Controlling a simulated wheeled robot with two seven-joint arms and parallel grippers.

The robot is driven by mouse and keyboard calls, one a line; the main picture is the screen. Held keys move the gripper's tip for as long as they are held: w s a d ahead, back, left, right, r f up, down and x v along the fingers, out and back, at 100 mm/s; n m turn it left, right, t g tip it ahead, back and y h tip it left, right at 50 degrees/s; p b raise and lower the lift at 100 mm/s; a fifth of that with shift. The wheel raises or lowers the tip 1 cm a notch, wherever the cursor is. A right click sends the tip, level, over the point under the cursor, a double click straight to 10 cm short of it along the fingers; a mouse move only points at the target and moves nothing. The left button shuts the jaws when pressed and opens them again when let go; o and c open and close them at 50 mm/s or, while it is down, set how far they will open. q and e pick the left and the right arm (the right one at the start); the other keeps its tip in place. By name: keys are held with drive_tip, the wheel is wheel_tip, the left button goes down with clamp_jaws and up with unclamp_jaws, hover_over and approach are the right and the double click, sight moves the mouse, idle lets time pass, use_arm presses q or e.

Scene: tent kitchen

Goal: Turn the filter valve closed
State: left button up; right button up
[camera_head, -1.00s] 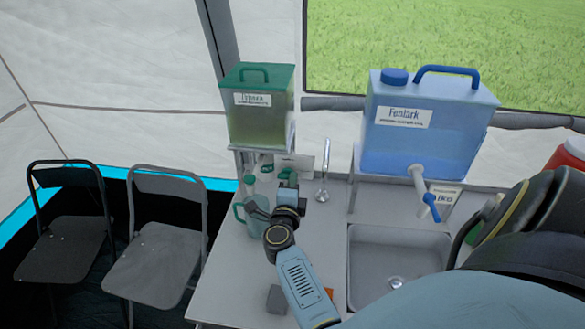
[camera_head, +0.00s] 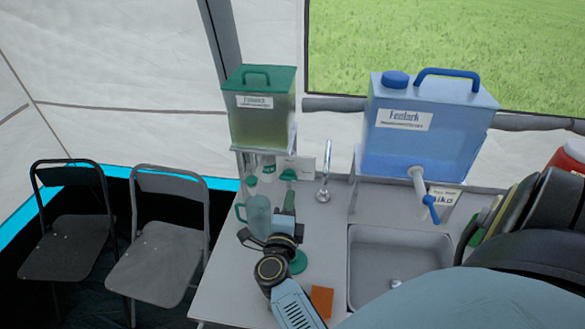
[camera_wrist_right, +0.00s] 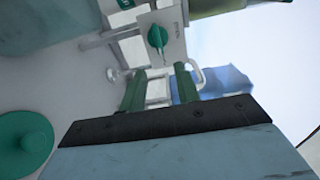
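The filter valve is a green knob (camera_wrist_right: 157,38) on a pale plate, seen at the top of the right wrist view. It stands beyond my fingertips, apart from them. The filter tank (camera_head: 262,115) is the green-lidded container at the back left of the counter. My right gripper (camera_head: 288,188) is in front of and below this tank, to the right of the jug. In the right wrist view its two green fingers (camera_wrist_right: 160,88) are apart with nothing held between them. The knob cannot be made out clearly in the head view. My left gripper is not in view.
A teal jug (camera_head: 258,217) stands close left of my right gripper. A round green object (camera_head: 298,262) and an orange block (camera_head: 321,302) lie near my arm. The blue water tank (camera_head: 425,130) stands behind the sink (camera_head: 398,260). A chrome tap-like object (camera_head: 323,185) stands between the tanks.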

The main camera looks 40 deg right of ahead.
drive_tip(key=v, duration=0.4)
drive_tip(key=shift+s+a, duration=0.2)
drive_tip(key=shift+a, duration=0.05)
idle(0.3)
